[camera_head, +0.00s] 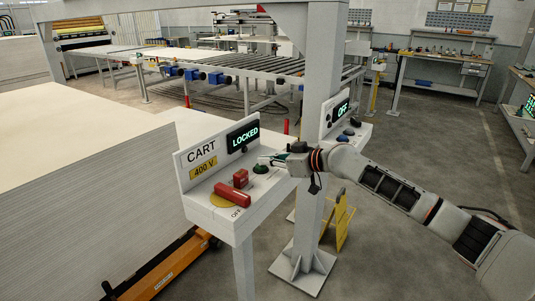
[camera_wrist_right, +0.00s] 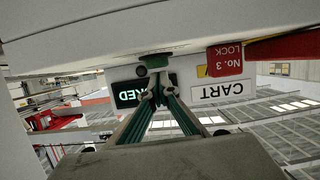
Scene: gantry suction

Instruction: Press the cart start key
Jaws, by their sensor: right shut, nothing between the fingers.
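The cart panel (camera_head: 214,220) is a white box with a CART sign (camera_head: 201,151), a 400 V label and a display (camera_head: 242,138) reading LOCKED in green. A round green key (camera_head: 261,169) sits on its top, at the right end. In the right wrist view, upside down, the green key (camera_wrist_right: 155,61) is just beyond my fingertips. My right gripper (camera_head: 265,159) is shut and empty, close over the key; I cannot tell whether it touches. A red lock marked No. 3 (camera_head: 240,178) is left of the key; it also shows in the wrist view (camera_wrist_right: 225,60). My left gripper is out of view.
A red handle (camera_head: 229,193) on a yellow disc lies in front of the lock, near the printed OFF. A grey post (camera_head: 316,200) stands right behind the panel. A second panel with an OFF display (camera_head: 342,110) is beyond it. A tall board stack (camera_head: 80,200) fills the left.

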